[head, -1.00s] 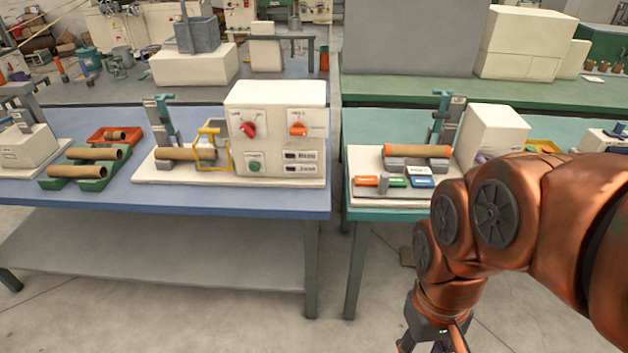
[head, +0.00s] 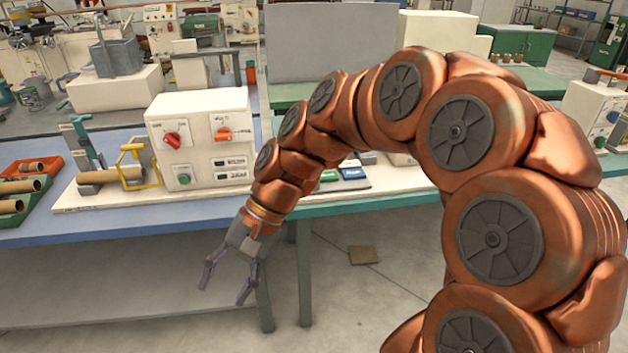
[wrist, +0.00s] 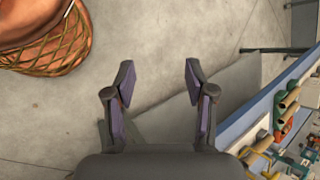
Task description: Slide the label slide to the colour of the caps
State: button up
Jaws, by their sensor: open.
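My gripper (head: 224,293) is open and empty, hanging low in front of the tables' front edges, over the floor. Its two fingers also show apart in the wrist view (wrist: 158,74), with only floor and a grey shelf behind them. In the head view, a green label (head: 328,175) and a blue label (head: 351,173) show on the right-hand station, just past my arm. The label slide, the orange label and the capped tube there are hidden behind my arm.
A white control box (head: 200,140) with red and orange knobs stands on the blue table (head: 110,222). The green table edge (head: 400,198) is behind my arm. Floor in front is mostly clear.

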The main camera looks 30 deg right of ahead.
jog(key=w+d+f+m+t+y+b, duration=0.1)
jog(key=w+d+m+t+y+b, duration=0.2)
jog(key=w+d+m, duration=0.6)
jog(key=w+d+f+m+t+y+b, duration=0.1)
jog(key=w+d+m+t+y+b, duration=0.15)
jog(key=w+d+t, duration=0.65)
jog(key=w+d+f+m+t+h, duration=0.1)
jog(key=w+d+f+m, duration=0.1)
jog(key=d, duration=0.6)
jog(key=w+d+f+m+t+h+b, duration=0.1)
jog(key=w+d+f+m+t, duration=0.1)
jog(key=d+m, duration=0.3)
jog(key=w+d+f+m+t+h+b, duration=0.1)
jog(key=w+d+f+m+h, duration=0.1)
jog(key=d, duration=0.8)
jog(key=shift+w+d+f+m, duration=0.15)
jog(key=shift+w+f+m, duration=0.1)
jog(key=shift+f+m, duration=0.45)
jog(key=shift+w+d+f+m, duration=0.15)
jog(key=shift+w+f+m, duration=0.1)
jog(key=shift+f+m, duration=0.4)
jog(key=shift+x, duration=3.85)
jog(key=shift+d+r, duration=0.1)
jog(key=shift+r, duration=0.05)
grip_shut()
